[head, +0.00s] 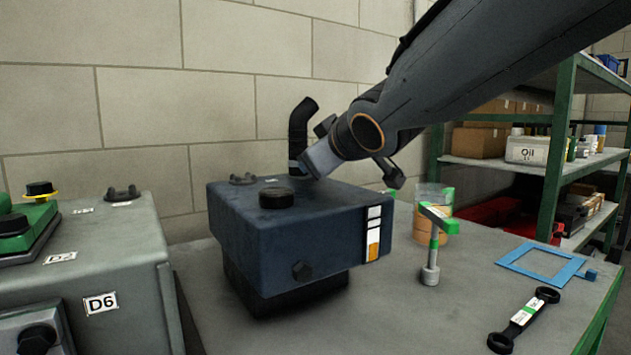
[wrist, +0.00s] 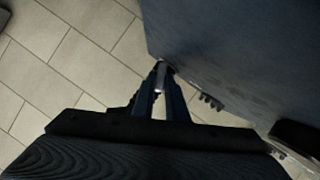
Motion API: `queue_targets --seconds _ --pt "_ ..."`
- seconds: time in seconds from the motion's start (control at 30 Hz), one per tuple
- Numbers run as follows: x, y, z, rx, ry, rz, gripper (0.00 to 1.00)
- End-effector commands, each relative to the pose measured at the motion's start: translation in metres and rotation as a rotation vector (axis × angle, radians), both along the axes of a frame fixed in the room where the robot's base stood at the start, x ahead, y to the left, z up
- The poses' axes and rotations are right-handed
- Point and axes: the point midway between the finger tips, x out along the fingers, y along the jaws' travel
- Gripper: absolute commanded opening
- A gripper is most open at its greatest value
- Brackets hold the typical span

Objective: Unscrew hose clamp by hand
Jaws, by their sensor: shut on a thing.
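A black bent hose (head: 302,118) rises behind the dark blue engine block (head: 285,225) in the head view. A light band near its foot, which looks like the hose clamp (head: 293,165), is partly hidden by my gripper (head: 307,164). My gripper reaches in from the upper right, close beside the hose. In the wrist view my gripper (wrist: 160,82) has its narrow fingers nearly together on a small grey piece (wrist: 161,75), apparently the clamp's screw. The contact is small and dark there, and the rest of the clamp cannot be made out.
A black round cap (head: 276,198) sits on the block. A grey cabinet (head: 110,250) stands left. The wall is close behind.

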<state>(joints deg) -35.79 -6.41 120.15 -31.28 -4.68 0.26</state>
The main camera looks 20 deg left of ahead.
Motion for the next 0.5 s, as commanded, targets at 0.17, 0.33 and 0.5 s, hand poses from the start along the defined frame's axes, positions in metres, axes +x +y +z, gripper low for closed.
queue_targets --seconds 0.17,0.33,0.5 --pt "0.0016 0.0017 -0.0016 -0.023 -0.044 0.003 0.0" --pt "0.0002 0.0024 -0.0025 -0.052 -0.075 0.005 0.0" --pt "-0.0007 0.0029 -0.003 -0.081 -0.107 0.007 0.0"
